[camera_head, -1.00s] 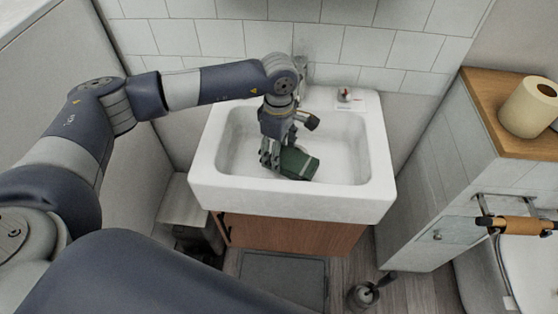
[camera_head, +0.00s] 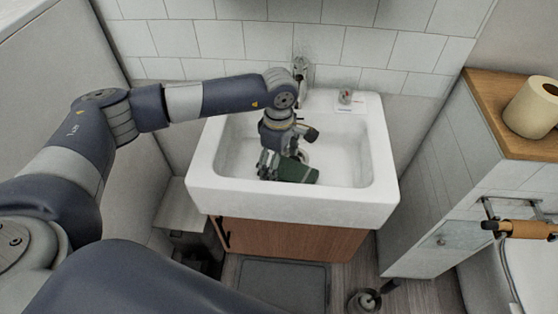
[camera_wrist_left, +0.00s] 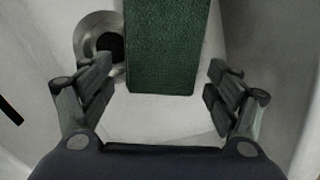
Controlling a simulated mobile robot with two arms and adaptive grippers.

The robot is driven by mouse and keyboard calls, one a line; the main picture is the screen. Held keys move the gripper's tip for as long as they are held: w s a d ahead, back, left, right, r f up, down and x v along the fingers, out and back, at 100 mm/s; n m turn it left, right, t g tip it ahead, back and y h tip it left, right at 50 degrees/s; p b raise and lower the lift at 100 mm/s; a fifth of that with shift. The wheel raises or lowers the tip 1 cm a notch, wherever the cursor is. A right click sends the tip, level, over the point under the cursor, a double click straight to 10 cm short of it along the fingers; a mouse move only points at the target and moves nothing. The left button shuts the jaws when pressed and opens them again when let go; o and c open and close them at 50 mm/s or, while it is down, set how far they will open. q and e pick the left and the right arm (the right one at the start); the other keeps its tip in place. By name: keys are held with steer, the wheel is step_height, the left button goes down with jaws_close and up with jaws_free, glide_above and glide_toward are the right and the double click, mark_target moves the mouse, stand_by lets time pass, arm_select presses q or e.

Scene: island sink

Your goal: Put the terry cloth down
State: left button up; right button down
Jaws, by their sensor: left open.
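The terry cloth (camera_head: 297,172) is a dark green, folded block lying in the white sink basin (camera_head: 345,163). In the left wrist view the cloth (camera_wrist_left: 165,48) lies ahead of and between my left gripper's spread fingers, beside the round metal drain (camera_wrist_left: 100,45). My left gripper (camera_head: 270,170) is down in the basin at the cloth's left end. In the left wrist view its two fingers (camera_wrist_left: 158,92) stand wide apart, with a gap on each side of the cloth. My right gripper is not in view.
A tap (camera_head: 301,70) stands at the sink's back edge, close to my left wrist. A small item (camera_head: 345,97) sits on the back right rim. A cabinet (camera_head: 465,160) with a paper roll (camera_head: 532,107) stands at the right. The basin's right side is free.

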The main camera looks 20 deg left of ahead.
arm_select(q)
steer(key=shift+r, duration=0.2)
step_height(320, 180, up, 7)
steer(key=p, duration=0.4)
steer(key=shift+r, duration=0.15)
